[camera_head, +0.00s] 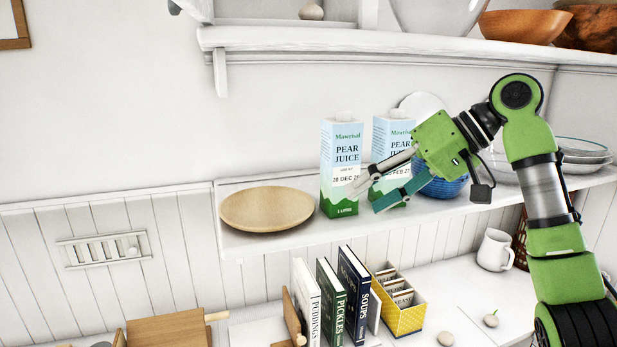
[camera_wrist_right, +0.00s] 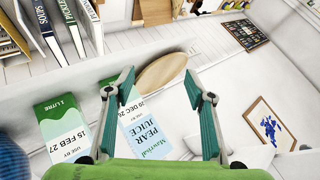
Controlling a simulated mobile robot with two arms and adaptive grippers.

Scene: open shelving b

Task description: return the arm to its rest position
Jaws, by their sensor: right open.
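My right arm comes in from the right in the head view. Its green gripper (camera_head: 366,197) is open and empty, with its fingers pointing left in front of two juice cartons. My left gripper is not in view.
The wooden plate (camera_head: 267,208) lies on the left of the shelf (camera_head: 235,243). A blue bowl (camera_head: 445,188) sits behind the gripper, and stacked dishes (camera_head: 586,157) stand to the right. An upper shelf (camera_head: 300,38) runs above. Books (camera_head: 329,300) and a mug (camera_head: 494,250) stand below.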

